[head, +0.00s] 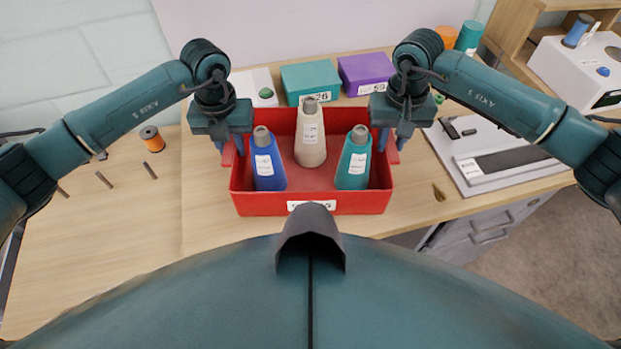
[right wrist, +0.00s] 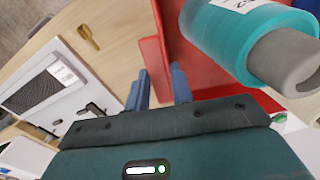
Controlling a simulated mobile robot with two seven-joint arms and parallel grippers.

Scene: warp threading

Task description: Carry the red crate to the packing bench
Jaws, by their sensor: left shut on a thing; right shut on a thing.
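The red crate (head: 310,203) is in the middle of the head view, over the wooden bench top. It holds a blue cone (head: 265,165), a beige cone (head: 310,140) and a teal cone (head: 354,165), all upright. My left gripper (head: 231,150) is shut on the crate's left side. My right gripper (head: 391,148) is shut on its right side. In the right wrist view the fingers (right wrist: 160,88) are at the red crate wall (right wrist: 152,62), with the teal cone (right wrist: 235,40) close by. I cannot tell whether the crate's base touches the bench.
A teal box (head: 311,77) and a purple box (head: 366,70) stand behind the crate. An orange spool (head: 152,138) and several dark pegs lie on the left. A grey-white device (head: 490,150) lies on the right. The bench (head: 120,230) is clear at front left.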

